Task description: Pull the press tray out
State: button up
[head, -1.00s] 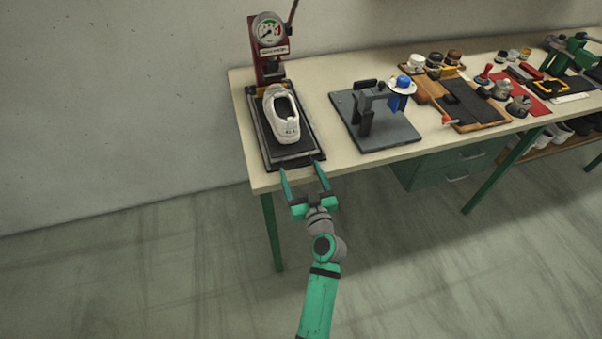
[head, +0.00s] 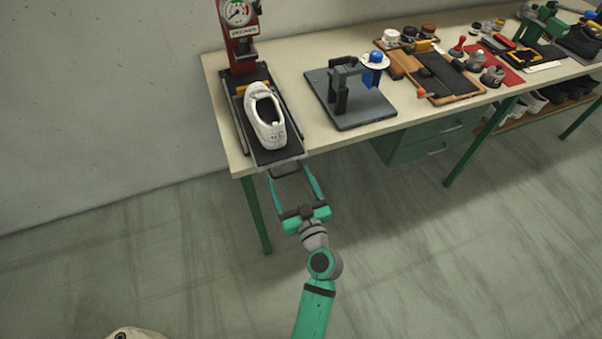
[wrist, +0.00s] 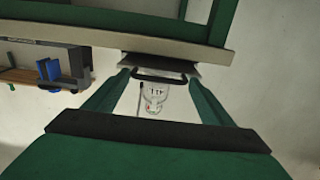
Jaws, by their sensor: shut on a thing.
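The press tray (head: 277,158) is a flat dark tray with a pale rim. It is slid partly out of the red press (head: 238,38), and its front end overhangs the table's front edge. A white shoe (head: 266,115) rests on it. My gripper (head: 287,168) is shut on the tray's dark loop handle (head: 286,173), one finger at each end. In the wrist view, my gripper (wrist: 158,77) has the handle (wrist: 158,79) between its fingertips, with the tray's end (wrist: 158,61) just beyond. The handle's exact contact with the fingers is small and hard to see.
A grey fixture plate (head: 352,108) with a blue-topped clamp stands right of the press on the table (head: 312,142). Tools and jars lie farther right. Green drawers (head: 430,145) hang below. A pale rounded object (head: 137,333) shows at the bottom edge.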

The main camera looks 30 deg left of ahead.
jog(key=shift+s, duration=0.25)
jog(key=o, duration=1.3)
jog(key=shift+c, duration=0.2)
jog(key=shift+d, duration=0.15)
jog(key=v, duration=1)
jog(key=shift+s+d, duration=0.25)
